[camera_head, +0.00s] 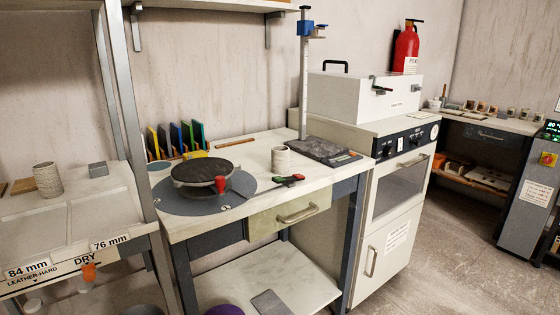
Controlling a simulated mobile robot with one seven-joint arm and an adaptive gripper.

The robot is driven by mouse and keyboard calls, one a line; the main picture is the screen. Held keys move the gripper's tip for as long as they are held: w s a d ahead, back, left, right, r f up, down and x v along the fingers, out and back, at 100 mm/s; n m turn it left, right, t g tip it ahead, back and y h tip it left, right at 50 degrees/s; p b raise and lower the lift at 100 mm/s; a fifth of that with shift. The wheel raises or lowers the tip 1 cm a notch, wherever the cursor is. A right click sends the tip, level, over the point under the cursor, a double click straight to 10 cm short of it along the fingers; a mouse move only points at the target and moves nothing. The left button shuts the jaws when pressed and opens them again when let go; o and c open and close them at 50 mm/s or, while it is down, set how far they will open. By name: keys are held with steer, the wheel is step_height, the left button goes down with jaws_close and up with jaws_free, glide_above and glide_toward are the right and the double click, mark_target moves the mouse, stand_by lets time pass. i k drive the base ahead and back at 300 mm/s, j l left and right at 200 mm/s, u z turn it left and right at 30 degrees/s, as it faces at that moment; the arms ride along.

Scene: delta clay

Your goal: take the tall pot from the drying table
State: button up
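A ribbed, beige-grey cylindrical pot (47,180) stands upright on the left table (100,205), towards its back left. It looks taller than the similar pot on the middle bench. The table's front edge carries labels reading "84 mm", "LEATHER-HARD", "DRY" and "76 mm", so I take it as the drying table. A small grey block (98,169) sits to the right of the pot. The left part of the table is cut off by the frame. My gripper is not in view.
A metal upright (122,100) stands between the drying table and the middle bench. The bench holds a dark turntable (205,171), a shorter ribbed pot (281,159) and colored boards (176,138). A white oven (400,185) stands right. Floor (450,260) is clear at lower right.

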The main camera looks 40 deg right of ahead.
mark_target(281, 154)
steer(key=z, duration=1.5)
steer(key=i+j+z, duration=0.2)
steer(key=z, duration=0.15)
steer(key=i+j+z, duration=0.25)
steer(key=z, duration=0.15)
steer(key=i+j, duration=0.1)
steer(key=j, duration=0.15)
steer(key=i+j, duration=0.15)
